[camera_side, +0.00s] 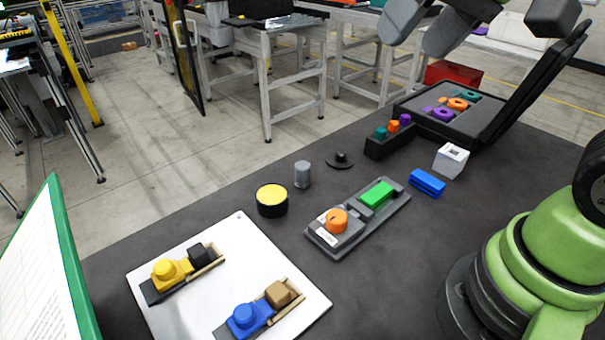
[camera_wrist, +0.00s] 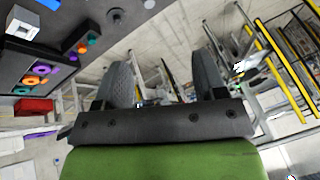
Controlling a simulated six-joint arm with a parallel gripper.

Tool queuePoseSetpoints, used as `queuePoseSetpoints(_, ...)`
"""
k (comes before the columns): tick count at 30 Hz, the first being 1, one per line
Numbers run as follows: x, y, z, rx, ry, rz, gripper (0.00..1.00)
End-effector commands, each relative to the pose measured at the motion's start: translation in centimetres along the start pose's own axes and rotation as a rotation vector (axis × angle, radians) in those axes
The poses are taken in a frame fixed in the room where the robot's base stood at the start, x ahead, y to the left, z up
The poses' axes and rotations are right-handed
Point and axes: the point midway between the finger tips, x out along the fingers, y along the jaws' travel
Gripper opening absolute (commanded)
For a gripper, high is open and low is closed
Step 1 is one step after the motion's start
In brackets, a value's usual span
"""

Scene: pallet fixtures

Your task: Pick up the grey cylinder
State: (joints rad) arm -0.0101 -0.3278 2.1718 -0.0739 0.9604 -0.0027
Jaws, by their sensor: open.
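The grey cylinder (camera_side: 303,174) stands upright on the dark table in the side view, between a black and yellow round piece (camera_side: 272,200) and a small black knobbed disc (camera_side: 340,159). A small pale shape at the top edge of the wrist view may be the cylinder, but I cannot be sure. My gripper (camera_side: 411,44) is high at the top of the side view, well above the table and far from the cylinder. In the wrist view my gripper (camera_wrist: 162,62) has its two fingers wide apart with nothing between them.
A grey fixture (camera_side: 336,247) with orange and green parts lies right of the cylinder. A white plate (camera_side: 190,315) holds yellow and blue assemblies in front. A blue block (camera_side: 427,183), a white cube (camera_side: 451,160), a peg holder (camera_side: 389,146) and an open case (camera_side: 480,134) stand rightward.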

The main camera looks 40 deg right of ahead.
Motion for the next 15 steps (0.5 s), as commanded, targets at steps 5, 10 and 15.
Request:
queuePoseSetpoints(5, 4.6, -1.0, -4.8, -0.015, -0.105, 0.067, 0.65)
queuePoseSetpoints(10, 10.6, -1.2, -8.0, -0.029, -0.198, 0.127, 0.65)
queuePoseSetpoints(15, 17.7, -0.6, -9.6, -0.045, -0.288, 0.187, 0.65)
